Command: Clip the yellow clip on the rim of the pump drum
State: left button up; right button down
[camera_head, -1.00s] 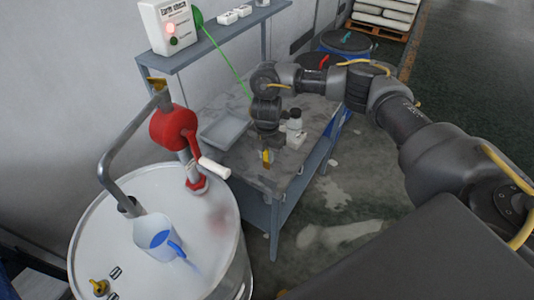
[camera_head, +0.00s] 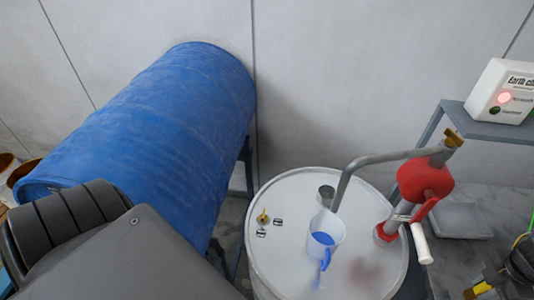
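The pump drum (camera_head: 290,262) is a white steel drum at the lower middle of the head view. Its round rim shows along the left and back, and the bottom is cut off. A red hand pump (camera_head: 424,178) with a bent grey pipe (camera_head: 362,162) and a white handle stands on its lid. The yellow clip (camera_head: 480,289) is at the bottom right edge, right of the drum and apart from it. My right gripper (camera_head: 492,285), partly cut off, appears shut on the clip. My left gripper is out of view.
A white-and-blue jug (camera_head: 325,238) and a small brass fitting (camera_head: 263,217) are on the drum lid. A large blue barrel (camera_head: 160,125) lies at left. The earth check box (camera_head: 503,92), red light lit, stands on a shelf (camera_head: 482,124) above a grey bench (camera_head: 450,258).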

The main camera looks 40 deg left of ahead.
jog(key=shift+a+b, duration=0.25)
jog(key=shift+b, duration=0.1)
jog(key=s+a+m+b, duration=0.4)
jog(key=s+m+b, duration=0.6)
jog(key=m, duration=0.8)
jog(key=b, duration=0.3)
jog(key=shift+s+f+b, duration=0.25)
jog(key=shift+s+b, duration=0.1)
